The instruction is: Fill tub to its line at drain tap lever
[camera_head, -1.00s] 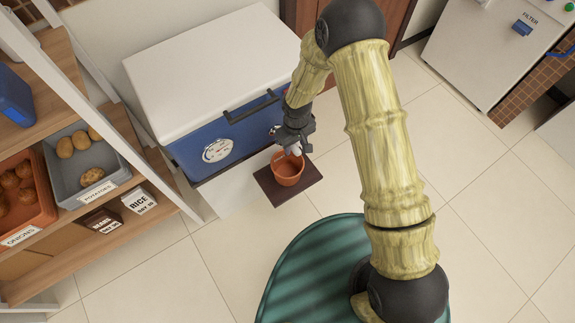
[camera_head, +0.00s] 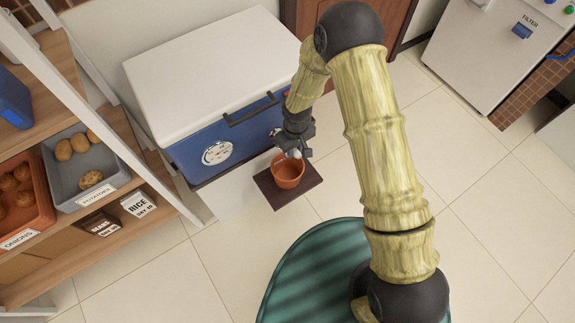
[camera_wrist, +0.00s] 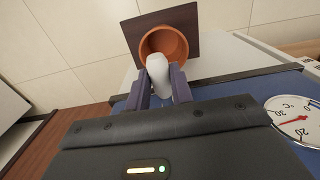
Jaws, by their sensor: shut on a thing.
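The wrist view also shows the tub (camera_wrist: 181,38), open towards me. I cannot make out a fill line or a water level in it. My gripper (camera_head: 295,153) is just above the tub's rim at the cooler's front. In the wrist view, its fingers (camera_wrist: 160,88) are shut on a white rounded part (camera_wrist: 157,68), which looks like the drain tap lever. The tap's body is mostly hidden.
A round dial (camera_head: 217,152) and a dark handle (camera_head: 250,108) are on the cooler's front. A wooden shelf (camera_head: 130,235) with bins of potatoes and onions stands at the left. A white filter cabinet (camera_head: 480,55) is at the upper right. The tiled floor at right is clear.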

